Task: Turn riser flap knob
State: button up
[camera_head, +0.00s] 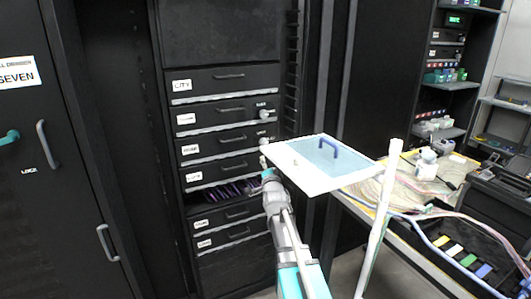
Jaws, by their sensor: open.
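A tilted white panel with a pale blue face (340,172) and a blue handle (329,146) shows right of centre, beside a white upright post (379,220). It looks like the riser flap, but I cannot be sure. A small dark spot (295,163) on its left part may be a knob; it is too small to tell. Light round knobs (263,115) also show at the right end of the rack drawers. My gripper (267,174) is open at the end of my grey and turquoise arm, just left of the panel's left corner. Its fingers are small and unclear; contact cannot be told.
A black rack with labelled drawers (222,114) stands behind my gripper, with one open slot. A black cabinet (30,180) is at the left. A cluttered workbench (435,235) with cables and a white bottle (427,162) is at the right. Shelves stand behind it.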

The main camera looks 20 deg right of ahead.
aim_at(265, 143)
jog(key=shift+d, duration=0.3)
jog(key=shift+r, duration=0.1)
jog(key=p+x, duration=0.2)
jog(key=x, duration=1.1)
jog(key=shift+w+d+r+p, duration=0.1)
jog(key=shift+w+r+p, duration=0.15)
jog(key=shift+w+p, duration=0.15)
jog(key=c, duration=1)
jog(key=shift+d, duration=0.1)
jog(key=shift+c, duration=0.8)
